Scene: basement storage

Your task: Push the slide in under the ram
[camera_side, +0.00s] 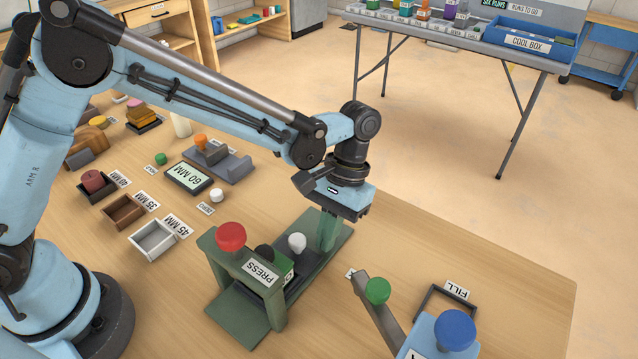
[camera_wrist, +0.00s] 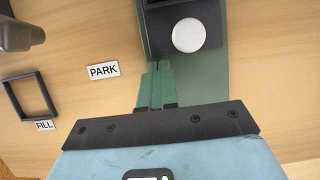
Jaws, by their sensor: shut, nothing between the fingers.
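The slide (camera_side: 301,262) is a dark plate with a white knob (camera_side: 297,242), lying on the press's green base (camera_side: 243,322). Part of it is at the green press frame (camera_side: 213,262), which has a red knob (camera_side: 231,237) on top and a PRESS label. The ram under the frame is mostly hidden. My gripper (camera_side: 326,246) is shut and empty, pointing down over the base's far end, behind the white knob. In the wrist view its fingertips (camera_wrist: 158,68) appear close to the end of the slide (camera_wrist: 168,45); I cannot tell whether they touch.
A lever with a green knob (camera_side: 377,291) and a blue knob (camera_side: 455,329) stand to the right, near a dark square frame (camera_side: 447,301) labelled FILL. A 60 MM display (camera_side: 188,178) and several small trays lie to the left. Bare tabletop (camera_side: 420,235) lies right of my gripper.

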